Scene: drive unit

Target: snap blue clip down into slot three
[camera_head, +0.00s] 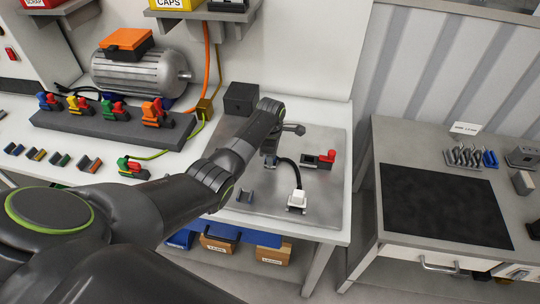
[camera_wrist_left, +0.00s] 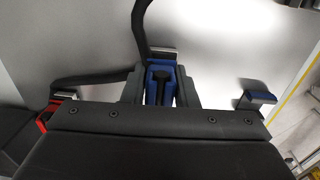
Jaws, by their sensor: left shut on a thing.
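My left gripper (camera_head: 270,158) reaches down over the grey metal plate (camera_head: 322,215), largely hidden by its own arm in the head view. In the left wrist view, the fingers (camera_wrist_left: 160,90) are shut on a blue clip (camera_wrist_left: 159,73) with a dark middle. A black cable runs up from beside the clip. In the head view a black cable curves from near the gripper to a white plug (camera_head: 297,199). A small blue-grey clip-like piece (camera_head: 245,195) sits apart on the plate; a blue-edged bracket (camera_wrist_left: 258,98) shows at right in the wrist view. I cannot tell which place is slot three.
A grey rail (camera_head: 100,125) with several coloured clips lies left, before a motor (camera_head: 140,72). A second table with a black mat (camera_head: 445,205) stands right, across a gap.

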